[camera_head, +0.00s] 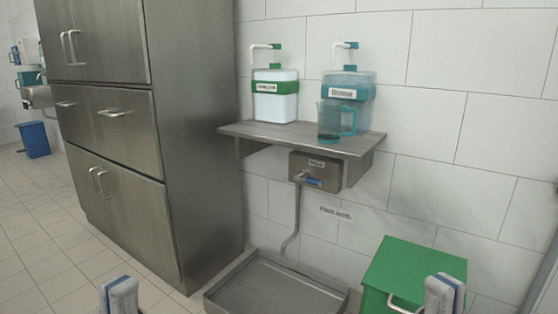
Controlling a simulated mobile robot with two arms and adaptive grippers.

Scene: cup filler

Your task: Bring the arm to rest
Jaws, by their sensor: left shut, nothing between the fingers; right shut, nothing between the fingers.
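My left gripper (121,295) shows at the bottom edge of the head view, left of the metal floor tray. It is shut and empty, and its lower part is cut off by the frame. My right gripper (443,294) shows at the bottom right, in front of the green bin (412,262) in the picture. It is shut and empty. Neither gripper visibly holds anything. A blue see-through cup (330,121) with a handle stands on the wall shelf (300,138), in front of the blue dispenser (359,85).
A white dispenser with a green band (275,100) stands on the shelf's left. Below the shelf is a metal box (316,171) with a pipe. A metal tray (270,290) lies on the floor. A tall steel cabinet (195,130) stands left; a blue bin (34,140) is far left.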

